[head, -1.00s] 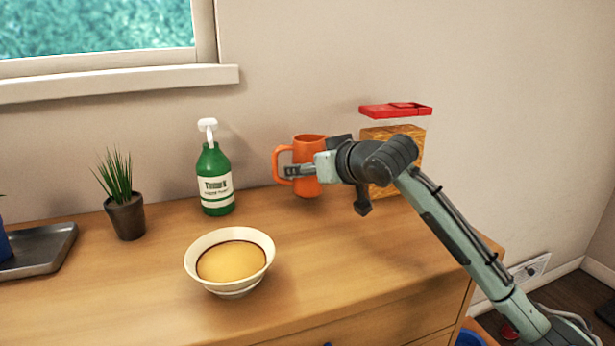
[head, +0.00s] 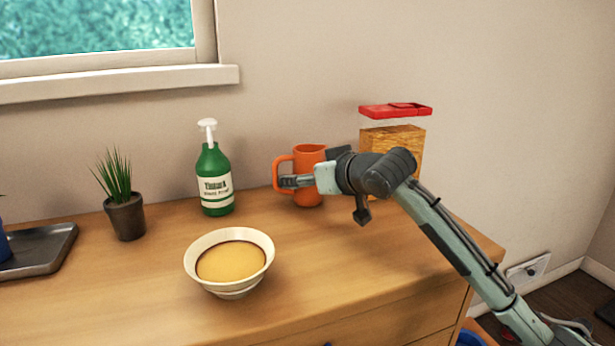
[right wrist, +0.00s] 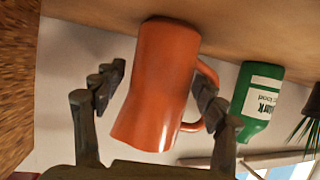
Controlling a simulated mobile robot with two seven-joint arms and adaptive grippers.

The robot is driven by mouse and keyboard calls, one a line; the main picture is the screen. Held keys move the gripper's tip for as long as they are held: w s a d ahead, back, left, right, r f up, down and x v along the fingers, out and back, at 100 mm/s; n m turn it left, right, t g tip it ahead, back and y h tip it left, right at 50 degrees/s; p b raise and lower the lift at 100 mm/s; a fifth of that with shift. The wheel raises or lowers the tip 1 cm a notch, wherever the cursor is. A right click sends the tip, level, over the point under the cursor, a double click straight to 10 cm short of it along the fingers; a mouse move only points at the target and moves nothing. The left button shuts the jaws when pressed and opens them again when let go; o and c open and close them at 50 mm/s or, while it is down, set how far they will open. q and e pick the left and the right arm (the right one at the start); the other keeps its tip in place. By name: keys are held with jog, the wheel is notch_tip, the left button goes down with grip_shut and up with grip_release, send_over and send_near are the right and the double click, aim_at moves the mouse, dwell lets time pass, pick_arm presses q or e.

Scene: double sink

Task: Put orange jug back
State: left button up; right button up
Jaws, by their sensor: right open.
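The orange jug (head: 309,199) stands upright on the wooden counter near the back wall, with its handle to the left in the head view. My right gripper (head: 288,181) is at the jug, and its wrist covers part of the jug's right side. In the right wrist view, which is upside down, the orange jug (right wrist: 160,88) is between the spread fingers of my right gripper (right wrist: 158,86). One finger is close to the handle; I cannot tell if it touches. The other is apart from the jug's side. My left gripper is not in view.
A green pump bottle (head: 214,180) stands left of the jug. A bowl (head: 230,285), potted plant (head: 126,218) and dark tray (head: 45,260) are further left. The counter's front right is clear.

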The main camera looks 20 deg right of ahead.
jog(key=v, duration=1.2)
